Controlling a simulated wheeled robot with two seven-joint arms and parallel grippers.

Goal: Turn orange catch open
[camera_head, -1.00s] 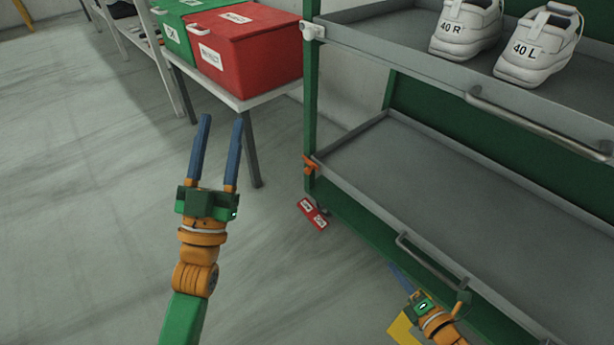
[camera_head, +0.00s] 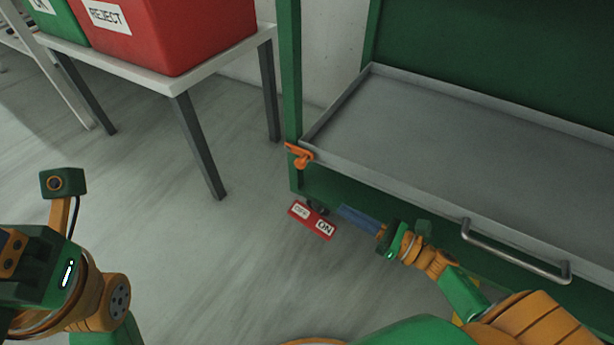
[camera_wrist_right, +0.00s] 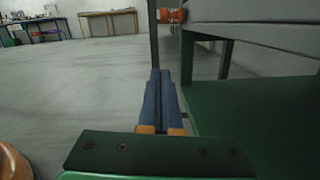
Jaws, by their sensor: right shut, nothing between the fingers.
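The orange catch (camera_head: 299,155) is on the green corner post at the left front corner of the grey tray. It also shows at the top of the right wrist view (camera_wrist_right: 172,15). My right gripper (camera_head: 358,218) is below and to the right of the catch, beside the rack's lower front, apart from the catch. Its blue fingers (camera_wrist_right: 160,100) lie together in the right wrist view with nothing between them. My left gripper's body (camera_head: 40,275) is at the lower left of the head view; its fingers are not visible.
The grey tray (camera_head: 440,130) is empty, with a metal handle (camera_head: 515,252) at its front. A table (camera_head: 170,85) carries a red REJECT box (camera_head: 165,35) and a green box (camera_head: 62,18). Floor between is clear.

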